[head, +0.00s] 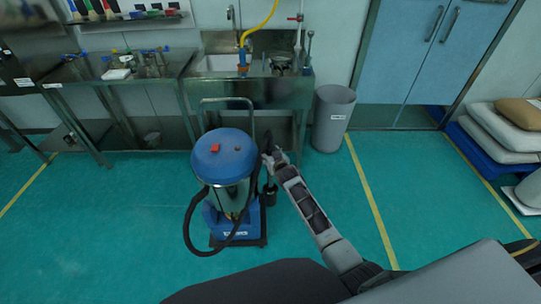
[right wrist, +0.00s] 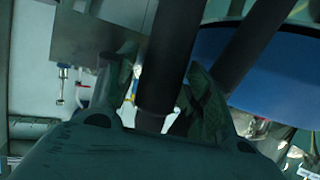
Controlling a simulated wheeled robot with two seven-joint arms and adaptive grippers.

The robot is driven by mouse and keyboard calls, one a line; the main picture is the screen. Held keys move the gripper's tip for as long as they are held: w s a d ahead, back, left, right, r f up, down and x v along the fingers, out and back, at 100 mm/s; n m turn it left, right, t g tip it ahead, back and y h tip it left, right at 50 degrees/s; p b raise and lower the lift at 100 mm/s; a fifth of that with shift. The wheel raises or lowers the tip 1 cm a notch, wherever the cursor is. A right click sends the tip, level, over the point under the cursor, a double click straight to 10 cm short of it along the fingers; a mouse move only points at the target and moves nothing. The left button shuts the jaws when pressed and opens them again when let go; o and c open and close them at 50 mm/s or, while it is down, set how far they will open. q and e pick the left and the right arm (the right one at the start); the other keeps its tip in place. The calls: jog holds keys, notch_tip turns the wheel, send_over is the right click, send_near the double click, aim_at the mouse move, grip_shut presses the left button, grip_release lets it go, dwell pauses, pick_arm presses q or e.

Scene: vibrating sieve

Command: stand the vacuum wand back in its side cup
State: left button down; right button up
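The vacuum (head: 224,157) stands on the floor, with a blue lid, a steel drum and a black hose (head: 187,225) looping down its left side. In the head view, my right gripper (head: 268,157) is at the vacuum's right side. In the right wrist view, the black wand (right wrist: 166,60) runs between the two fingers of the right gripper (right wrist: 163,75), which look closed against it. A small dark cup-like part (head: 270,194) is low on the vacuum's right side. I cannot tell whether the wand's lower end is inside it. My left gripper is out of view.
A grey bin (head: 332,118) stands behind and right of the vacuum. A steel sink bench (head: 285,95) and a steel table (head: 120,85) line the back wall. Sacks (head: 497,133) are stacked on a blue pallet at the right. Green floor around the vacuum is clear.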

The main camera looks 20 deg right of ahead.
jog(key=shift+o, duration=0.2)
jog(key=shift+f, duration=0.15)
jog(key=shift+s, duration=0.15)
jog(key=shift+s, duration=0.1)
jog(key=v, duration=1.1)
jog(key=shift+s+r, duration=0.25)
dwell(1.2)
